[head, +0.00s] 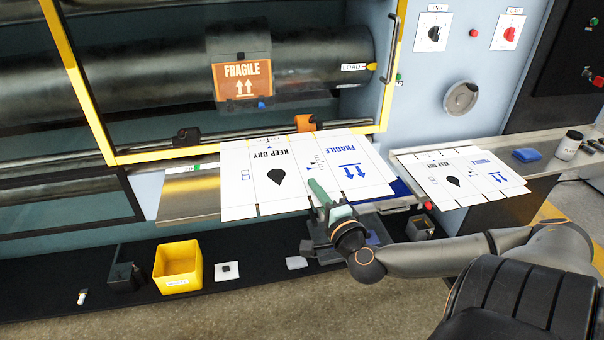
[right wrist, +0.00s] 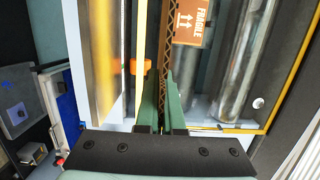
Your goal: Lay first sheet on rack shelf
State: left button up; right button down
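A white printed sheet (head: 235,198) with "KEEP DRY" and "FRAGILE" marks spans the front of the machine, roughly flat. My right gripper (head: 322,198) is at its front edge. In the right wrist view, the corrugated edge of the sheet (right wrist: 179,60) runs between the two green fingers of my right gripper (right wrist: 163,90), which are closed on it. A second, similar sheet (head: 490,180) lies on the metal ledge (head: 405,155) at the right. I cannot tell which surface is the rack shelf. My left gripper is not in view.
A yellow-framed machine guard (head: 250,146) stands behind the held sheet, with a dark roller behind it. A metal plate (head: 190,205) shows left of the sheet. A yellow bin (head: 177,270) stands below on the black base. A blue cloth (head: 526,155) and jar (head: 568,145) occupy the right ledge.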

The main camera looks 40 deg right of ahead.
jog(key=shift+s+d+r, duration=0.15)
jog(key=shift+s+r, duration=0.1)
jog(key=shift+s, duration=0.1)
jog(key=s+a+r+n+t+y, duration=0.1)
jog(key=a+n+y, duration=0.3)
jog(key=a, duration=1.9)
jog(key=shift+a+r+y, duration=0.35)
jog(key=shift+r+y, duration=0.35)
jog(key=shift+y, duration=0.5)
jog(key=shift+s, duration=0.1)
